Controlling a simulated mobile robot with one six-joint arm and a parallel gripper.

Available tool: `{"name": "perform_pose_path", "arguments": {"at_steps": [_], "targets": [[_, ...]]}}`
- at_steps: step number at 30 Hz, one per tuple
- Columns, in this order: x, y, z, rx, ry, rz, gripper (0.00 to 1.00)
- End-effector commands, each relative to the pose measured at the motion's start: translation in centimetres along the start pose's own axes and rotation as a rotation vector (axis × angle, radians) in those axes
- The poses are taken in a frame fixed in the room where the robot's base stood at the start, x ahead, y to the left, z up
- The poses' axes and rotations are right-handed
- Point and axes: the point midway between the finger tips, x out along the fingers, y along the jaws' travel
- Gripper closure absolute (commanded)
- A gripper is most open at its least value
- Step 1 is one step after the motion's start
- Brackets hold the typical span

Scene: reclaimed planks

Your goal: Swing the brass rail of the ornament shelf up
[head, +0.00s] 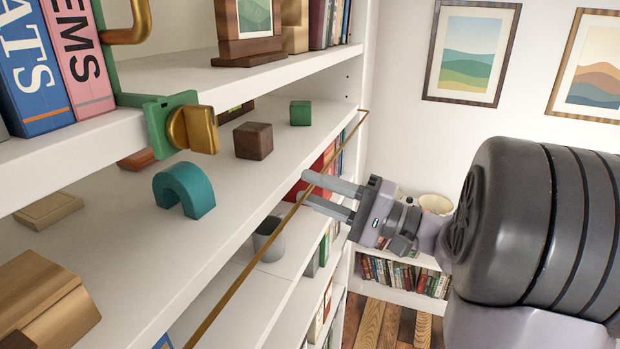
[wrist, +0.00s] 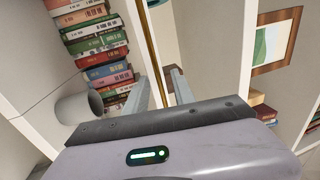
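The brass rail (head: 240,281) is a thin bar running along the front of the ornament shelf (head: 125,240), from a short end arm at the far upright towards the lower left. It looks lowered, near the shelf's front edge. In the wrist view the rail (wrist: 152,40) runs away from me between the fingers. My gripper (head: 308,190) is at the far part of the rail, reaching in from the right. Its two fingers are apart, with the rail passing at the fingertips. I cannot tell whether either finger touches it. The gripper (wrist: 167,88) also shows in the wrist view.
On the shelf stand a teal arch (head: 185,188), a brown cube (head: 253,141), a green cube (head: 300,113) and a wooden box (head: 42,300). A brass knob on a green clamp (head: 180,125) juts from the shelf above. A grey cup (head: 268,240) and books stand below.

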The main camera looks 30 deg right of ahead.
Motion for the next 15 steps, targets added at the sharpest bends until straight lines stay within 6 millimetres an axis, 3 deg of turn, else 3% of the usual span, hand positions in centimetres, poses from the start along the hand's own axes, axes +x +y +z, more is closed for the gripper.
{"name": "perform_pose_path", "arguments": {"at_steps": [11, 15], "targets": [[0.98, 0.07, 0.02, 0.0, 0.0, 0.0, 0.69], [0.97, 0.06, 0.02, 0.0, 0.0, 0.0, 0.93]]}}
